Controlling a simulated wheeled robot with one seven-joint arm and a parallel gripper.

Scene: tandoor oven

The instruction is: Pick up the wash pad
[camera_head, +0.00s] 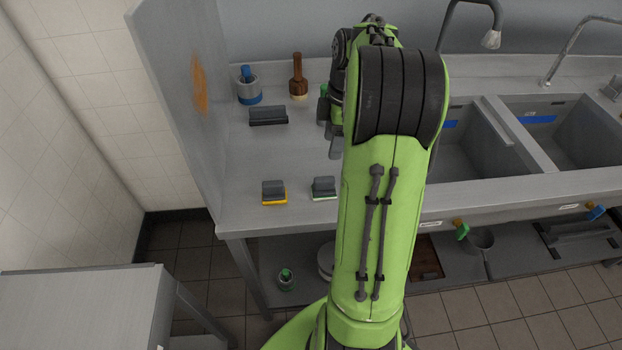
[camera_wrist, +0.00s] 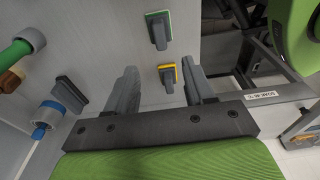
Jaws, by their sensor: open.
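Three pads with grey handles lie on the steel counter (camera_head: 240,185); I cannot tell which one the task calls the wash pad. The yellow-edged pad (camera_head: 274,193) and the green-edged pad (camera_head: 324,188) lie side by side near the front edge. The dark pad (camera_head: 268,116) lies farther back. In the wrist view, my gripper (camera_wrist: 158,68) is open and empty above the counter. The yellow-edged pad (camera_wrist: 168,77) shows between the fingers, the green-edged pad (camera_wrist: 158,29) beyond them, and the dark pad (camera_wrist: 70,94) outside at left. My arm hides much of the gripper in the head view.
A blue-and-grey cup (camera_head: 249,91) and a brown wooden-handled tool (camera_head: 298,78) stand at the back. A green item (camera_head: 323,103) is partly hidden by my arm. A side panel (camera_head: 185,75) bounds the counter at left. Sink basins (camera_head: 470,150) lie at right.

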